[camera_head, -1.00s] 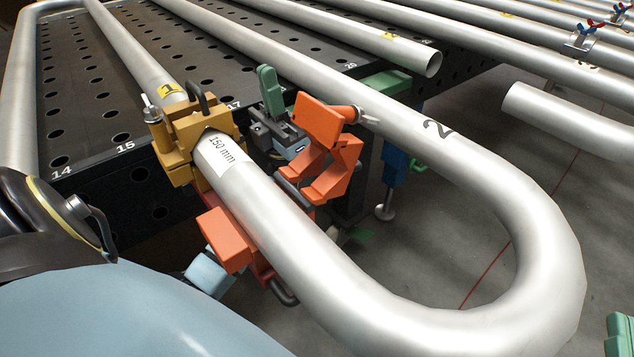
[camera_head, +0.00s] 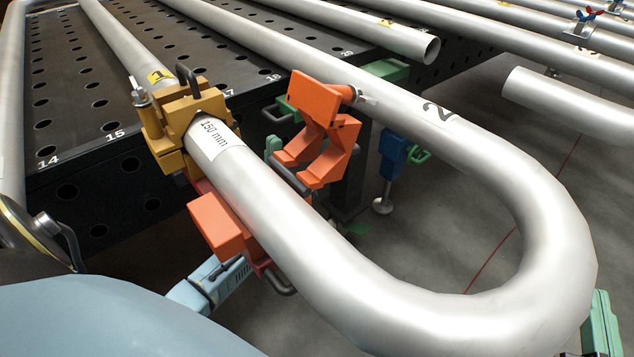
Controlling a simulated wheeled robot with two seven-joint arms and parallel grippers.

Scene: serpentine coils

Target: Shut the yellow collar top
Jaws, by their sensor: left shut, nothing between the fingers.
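The yellow collar (camera_head: 182,125) sits around the pipe marked 1 at the table's edge. Its top (camera_head: 200,102), with a dark handle (camera_head: 187,78), lies across the pipe; I cannot tell whether it is fastened. A silver bolt (camera_head: 140,92) stands upright at its left side. My left gripper (camera_head: 236,272) is low in front of the table, below the collar and beside the orange block under the pipe. It is shut and empty; its fingertips are mostly hidden. My right gripper is not in view.
An orange collar (camera_head: 316,98) with raised jaws stands just right of the yellow one. The bent pipe (camera_head: 330,275) loops across the front, close to my left arm. The perforated table (camera_head: 75,80) is behind. Blue (camera_head: 392,155) and green (camera_head: 600,325) fixtures stand to the right.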

